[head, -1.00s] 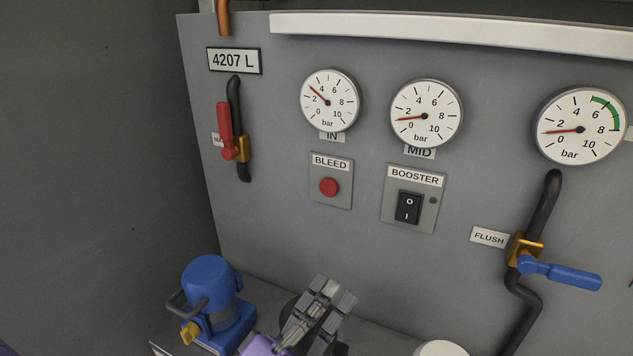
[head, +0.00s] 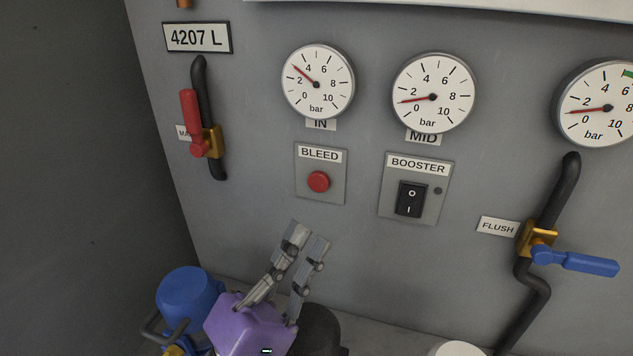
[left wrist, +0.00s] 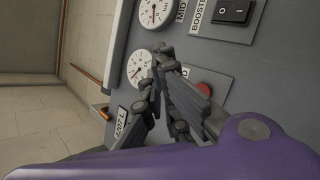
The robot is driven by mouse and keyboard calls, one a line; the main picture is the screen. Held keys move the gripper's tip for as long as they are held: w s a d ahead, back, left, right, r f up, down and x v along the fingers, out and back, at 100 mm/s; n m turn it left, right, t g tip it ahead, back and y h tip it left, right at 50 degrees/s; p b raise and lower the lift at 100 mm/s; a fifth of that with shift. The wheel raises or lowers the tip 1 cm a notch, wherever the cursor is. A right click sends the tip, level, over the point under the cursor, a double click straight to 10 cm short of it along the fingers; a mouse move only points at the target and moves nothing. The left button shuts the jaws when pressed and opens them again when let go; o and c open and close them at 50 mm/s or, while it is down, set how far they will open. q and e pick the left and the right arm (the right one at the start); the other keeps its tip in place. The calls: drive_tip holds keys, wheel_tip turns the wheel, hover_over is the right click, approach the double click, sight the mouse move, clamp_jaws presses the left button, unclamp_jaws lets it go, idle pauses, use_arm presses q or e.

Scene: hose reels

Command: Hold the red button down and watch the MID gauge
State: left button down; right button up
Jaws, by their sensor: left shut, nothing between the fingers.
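The red button (head: 318,181) sits on the BLEED plate and stands out from the panel. It also shows in the left wrist view (left wrist: 204,89), partly behind a finger. The MID gauge (head: 433,93) is up and right of the button; its needle points between 0 and 2 bar. My left gripper (head: 308,234), with a purple body, is below the button in the head view. Its fingers are shut, with nothing between them, and point up toward the panel. They look apart from the button. My right gripper is not in view.
The IN gauge (head: 318,82) reads between 2 and 4. The BOOSTER switch (head: 411,199) is right of the button. A red-handled valve (head: 192,120) is at left, a blue-handled FLUSH valve (head: 572,262) at right. A blue housing (head: 187,297) stands beside my gripper.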

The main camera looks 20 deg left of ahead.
sight(318, 183)
use_arm(q)
drive_tip(key=w, duration=0.9)
drive_tip(key=shift+d, duration=0.1)
idle(1.4)
drive_tip(key=shift+w, duration=0.35)
